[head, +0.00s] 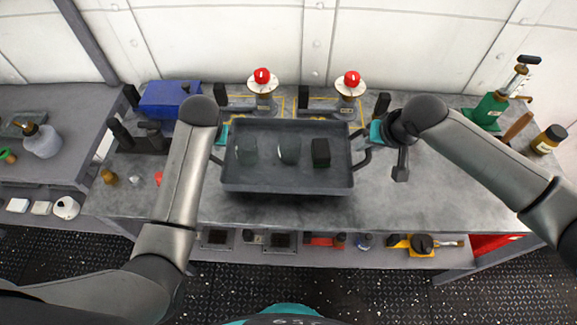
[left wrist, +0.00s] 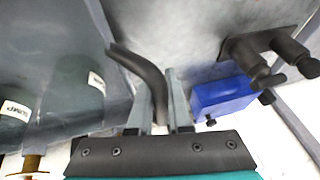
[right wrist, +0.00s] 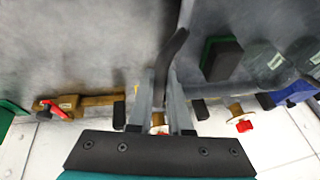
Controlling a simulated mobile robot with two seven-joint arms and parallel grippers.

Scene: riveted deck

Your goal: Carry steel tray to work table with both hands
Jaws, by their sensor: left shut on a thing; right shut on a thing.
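The grey steel tray (head: 270,179) is level over the middle of the grey work table (head: 420,205). Whether its underside touches the tabletop I cannot tell. It carries two clear glass vessels (head: 246,150) (head: 289,149) and a dark block (head: 320,153), all inside its rim. My left gripper (head: 220,146) is shut on the tray's left handle, a bent dark bar seen between the fingers in the left wrist view (left wrist: 160,85). My right gripper (head: 366,145) is shut on the right handle, also seen in the right wrist view (right wrist: 165,80).
Behind the tray stand two red-topped valves (head: 263,90) (head: 350,92). A blue box (head: 170,98) and dark fittings are at the back left. A green pump-like tool (head: 490,108) and a brown jar (head: 549,139) stand at the right. The tabletop in front and right is clear.

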